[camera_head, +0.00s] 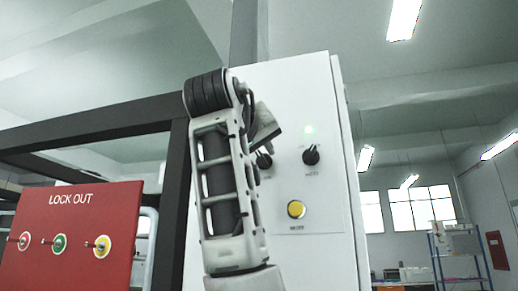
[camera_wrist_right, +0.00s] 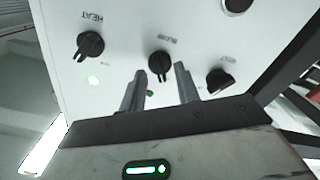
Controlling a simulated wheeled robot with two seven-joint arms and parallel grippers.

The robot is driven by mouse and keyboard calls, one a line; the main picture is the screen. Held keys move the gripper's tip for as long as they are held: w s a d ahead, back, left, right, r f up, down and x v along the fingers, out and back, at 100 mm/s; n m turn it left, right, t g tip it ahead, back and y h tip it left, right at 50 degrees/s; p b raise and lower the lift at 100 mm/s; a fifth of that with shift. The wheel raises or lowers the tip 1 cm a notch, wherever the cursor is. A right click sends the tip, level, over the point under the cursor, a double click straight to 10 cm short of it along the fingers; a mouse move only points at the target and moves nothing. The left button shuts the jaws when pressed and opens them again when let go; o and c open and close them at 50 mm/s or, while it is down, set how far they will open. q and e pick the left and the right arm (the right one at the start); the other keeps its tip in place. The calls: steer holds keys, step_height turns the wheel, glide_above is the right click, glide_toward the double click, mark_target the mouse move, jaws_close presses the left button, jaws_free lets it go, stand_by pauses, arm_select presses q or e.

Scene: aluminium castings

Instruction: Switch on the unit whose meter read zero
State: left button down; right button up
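A white control cabinet (camera_head: 300,100) stands in front of me in the head view. A second black knob (camera_head: 264,160) is partly hidden by my right arm. The right wrist view shows the panel upside down: the HEAT knob (camera_wrist_right: 90,44) with its lit lamp (camera_wrist_right: 93,80), the BLOW knob (camera_wrist_right: 160,65), and a third knob (camera_wrist_right: 220,80). My right gripper (camera_wrist_right: 160,70) is open, its fingers either side of the BLOW knob in the picture; contact cannot be told. No meter shows.
A yellow push button (camera_head: 296,209) sits lower on the cabinet. A red LOCK OUT board (camera_head: 70,232) with several round coloured fittings stands at the left, before a dark frame (camera_head: 90,125). A blue shelf rack (camera_head: 459,252) is far off at the right.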

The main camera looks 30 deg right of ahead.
steer(key=shift+w+d, duration=0.45)
steer(key=shift+d, duration=0.05)
jaws_close()
steer(key=shift+m, duration=0.3)
steer(key=m, duration=1.1)
steer(key=shift+m, duration=0.4)
